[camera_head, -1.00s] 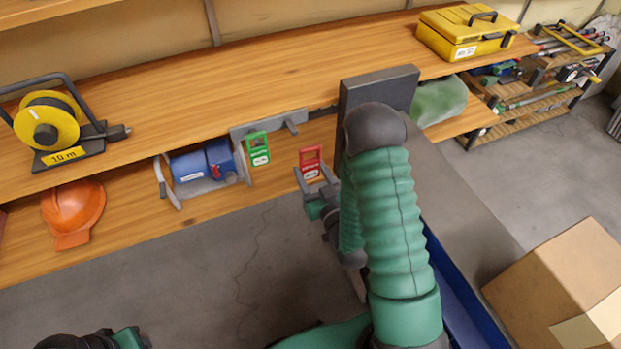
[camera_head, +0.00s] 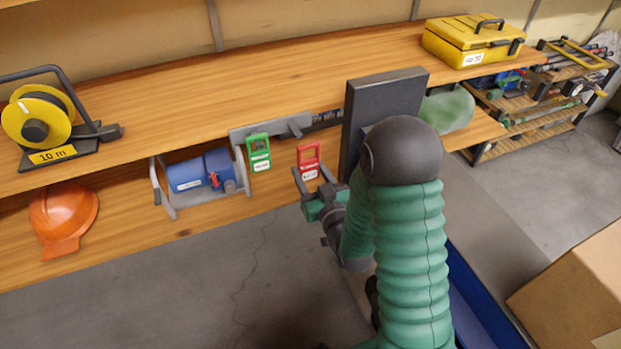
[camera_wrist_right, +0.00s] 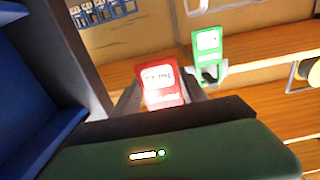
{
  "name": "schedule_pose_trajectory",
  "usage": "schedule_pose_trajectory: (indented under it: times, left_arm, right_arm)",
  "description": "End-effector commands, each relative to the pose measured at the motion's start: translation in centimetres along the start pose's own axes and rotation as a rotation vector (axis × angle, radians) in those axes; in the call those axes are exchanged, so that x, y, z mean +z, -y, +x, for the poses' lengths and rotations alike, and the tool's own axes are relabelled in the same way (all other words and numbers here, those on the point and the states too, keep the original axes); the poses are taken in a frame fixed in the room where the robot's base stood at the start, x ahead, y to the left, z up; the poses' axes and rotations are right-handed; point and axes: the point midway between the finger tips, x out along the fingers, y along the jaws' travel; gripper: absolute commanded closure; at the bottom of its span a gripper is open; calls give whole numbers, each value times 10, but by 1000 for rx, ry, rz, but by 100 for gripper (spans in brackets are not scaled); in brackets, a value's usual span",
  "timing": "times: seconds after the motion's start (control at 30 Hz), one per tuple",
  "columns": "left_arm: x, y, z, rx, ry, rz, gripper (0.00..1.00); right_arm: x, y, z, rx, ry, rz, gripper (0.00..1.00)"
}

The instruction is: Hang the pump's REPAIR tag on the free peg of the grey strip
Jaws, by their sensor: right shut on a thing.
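The red tag (camera_head: 309,163) is gripped upright between the fingertips of my right gripper (camera_head: 313,184), just below and right of the grey strip (camera_head: 272,129). In the right wrist view the red tag (camera_wrist_right: 161,84) stands between the fingers, its white label upside down. A green tag (camera_head: 258,152) hangs at the strip's left part; it also shows in the right wrist view (camera_wrist_right: 208,50). The strip's right part juts out with no tag seen on it. The blue pump (camera_head: 203,172) sits in a grey frame on the lower shelf. My left gripper is not in view.
A dark upright panel (camera_head: 380,110) stands right of the strip, close to my right arm. A yellow cable reel (camera_head: 40,118), an orange helmet (camera_head: 63,216) and a yellow toolbox (camera_head: 470,42) are on the shelves. A cardboard box (camera_head: 575,285) is at lower right.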

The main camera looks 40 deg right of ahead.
Motion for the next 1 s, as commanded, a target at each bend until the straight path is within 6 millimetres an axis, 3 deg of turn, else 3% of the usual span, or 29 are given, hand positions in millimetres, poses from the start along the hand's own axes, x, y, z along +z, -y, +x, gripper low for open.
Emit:
schedule_pose_trajectory:
  times: [1.0]
  left_arm:
    - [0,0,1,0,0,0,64]
  right_arm:
    - [2,0,74,-1,-1,0,82]
